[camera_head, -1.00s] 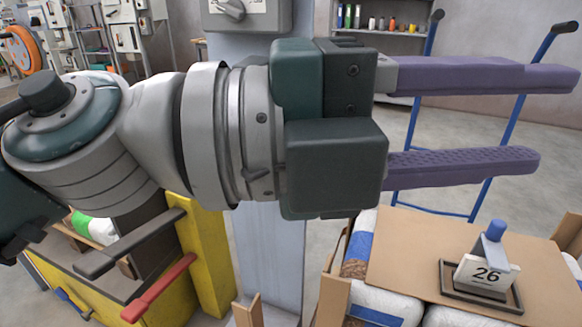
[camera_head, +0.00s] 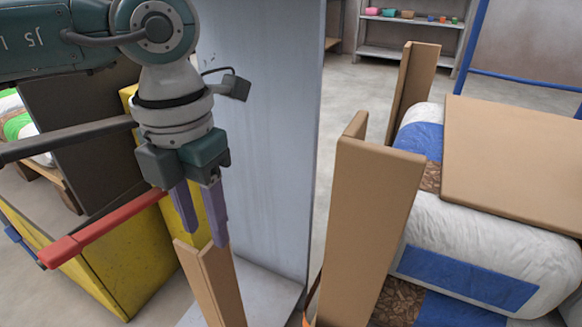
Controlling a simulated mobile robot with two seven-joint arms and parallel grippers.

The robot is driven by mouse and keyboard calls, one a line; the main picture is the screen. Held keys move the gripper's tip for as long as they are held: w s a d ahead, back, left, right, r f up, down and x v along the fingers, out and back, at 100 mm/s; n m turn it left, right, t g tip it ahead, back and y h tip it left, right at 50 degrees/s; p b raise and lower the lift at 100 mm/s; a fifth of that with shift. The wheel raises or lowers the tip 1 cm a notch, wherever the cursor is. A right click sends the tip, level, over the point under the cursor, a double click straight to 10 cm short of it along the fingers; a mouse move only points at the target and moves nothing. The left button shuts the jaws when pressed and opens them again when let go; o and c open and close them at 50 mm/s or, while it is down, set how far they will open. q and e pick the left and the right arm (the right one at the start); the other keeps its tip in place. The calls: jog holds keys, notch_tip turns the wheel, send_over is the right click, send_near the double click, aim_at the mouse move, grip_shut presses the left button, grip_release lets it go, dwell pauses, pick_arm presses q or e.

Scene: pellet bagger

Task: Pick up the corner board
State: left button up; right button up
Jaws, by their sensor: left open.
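A brown cardboard corner board (camera_head: 218,288), an upright V-shaped strip, stands at the lower middle-left in front of the grey column. My left gripper (camera_head: 204,232) points down at its top end, with two purple fingers apart. The right-hand finger overlaps the board's top edge in the picture; I cannot tell whether the fingers straddle it or touch it. The board's lower end is cut off by the frame. Two more brown corner boards stand upright at the pallet's corners, a near one (camera_head: 368,225) and a far one (camera_head: 412,88). My right gripper is not in view.
A grey column (camera_head: 275,130) rises close beside my left gripper. A yellow machine (camera_head: 140,262) with a red handle (camera_head: 105,228) is at the left. White and blue bags (camera_head: 480,240) under a cardboard sheet (camera_head: 520,165) are at the right. A shelf (camera_head: 410,55) stands behind.

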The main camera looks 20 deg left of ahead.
aim_at(218, 264)
pick_arm(q)
jog(key=f, duration=0.1)
jog(key=s+f+b, duration=0.1)
jog(key=f, duration=0.1)
jog(key=shift+f, duration=0.15)
jog(key=f+b, duration=0.1)
jog(key=f, duration=0.1)
jog(key=w+f+b, duration=0.1)
jog(key=f+b, duration=0.1)
jog(key=shift+d+f, duration=0.2)
jog(key=shift+f, duration=0.5)
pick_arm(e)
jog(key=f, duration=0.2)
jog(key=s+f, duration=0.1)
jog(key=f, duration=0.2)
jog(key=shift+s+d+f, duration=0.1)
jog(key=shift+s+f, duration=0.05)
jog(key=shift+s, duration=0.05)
pick_arm(q)
jog(key=shift+w+r, duration=0.1)
grip_shut()
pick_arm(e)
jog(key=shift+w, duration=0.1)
